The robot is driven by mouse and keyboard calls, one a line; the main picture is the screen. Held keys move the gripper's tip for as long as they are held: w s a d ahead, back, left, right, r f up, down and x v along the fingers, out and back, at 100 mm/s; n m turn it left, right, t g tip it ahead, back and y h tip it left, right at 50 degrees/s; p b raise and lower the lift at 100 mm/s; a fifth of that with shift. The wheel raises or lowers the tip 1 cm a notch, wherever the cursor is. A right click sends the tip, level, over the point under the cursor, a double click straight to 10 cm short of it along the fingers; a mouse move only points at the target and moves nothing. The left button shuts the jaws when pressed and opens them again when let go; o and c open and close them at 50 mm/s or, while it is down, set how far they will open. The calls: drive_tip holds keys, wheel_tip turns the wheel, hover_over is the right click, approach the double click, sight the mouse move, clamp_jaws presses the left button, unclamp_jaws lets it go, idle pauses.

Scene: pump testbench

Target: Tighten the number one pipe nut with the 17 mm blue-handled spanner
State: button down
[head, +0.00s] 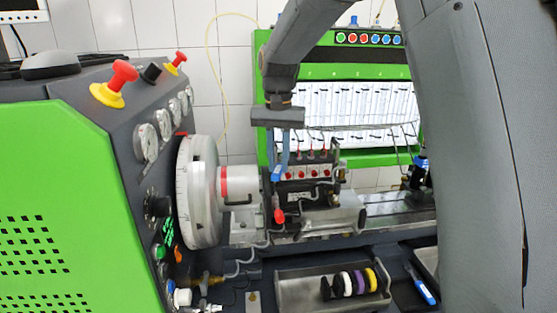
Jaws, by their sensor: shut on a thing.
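My gripper (283,140) hangs from the arm in front of the green test bench, above the left end of the pump. It is shut on a blue-handled tool, the spanner (277,174), which points down towards the pump. Its jaw end is too small to make out, and I cannot tell if it touches a nut. The pump (302,193) sits in the middle with a row of red-marked fittings and thin metal pipes on top. The number one pipe nut cannot be told apart at this size.
A large flywheel (198,190) stands left of the pump. A metal tray (300,292) with coloured rings lies in front. Another blue-handled tool (424,290) lies in a dark tray at right. The green console (60,200) fills the left. My arm hides much of the right.

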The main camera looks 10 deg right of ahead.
sight(275, 175)
drive_tip(key=shift+s+a, duration=0.35)
drive_tip(key=shift+s, duration=0.6)
drive_tip(key=shift+s+a, duration=0.3)
drive_tip(key=shift+s, duration=0.6)
drive_tip(key=shift+s+a+r, duration=0.15)
drive_tip(key=shift+s+r, duration=0.3)
drive_tip(key=shift+r, duration=0.4)
drive_tip(key=shift+s+a+r, duration=0.15)
drive_tip(key=shift+s+r, duration=0.35)
drive_tip(key=shift+r, duration=0.3)
drive_tip(key=shift+s+a+r, duration=0.15)
drive_tip(key=shift+s+r, duration=0.3)
drive_tip(key=shift+r, duration=0.4)
drive_tip(key=shift+a, duration=0.1)
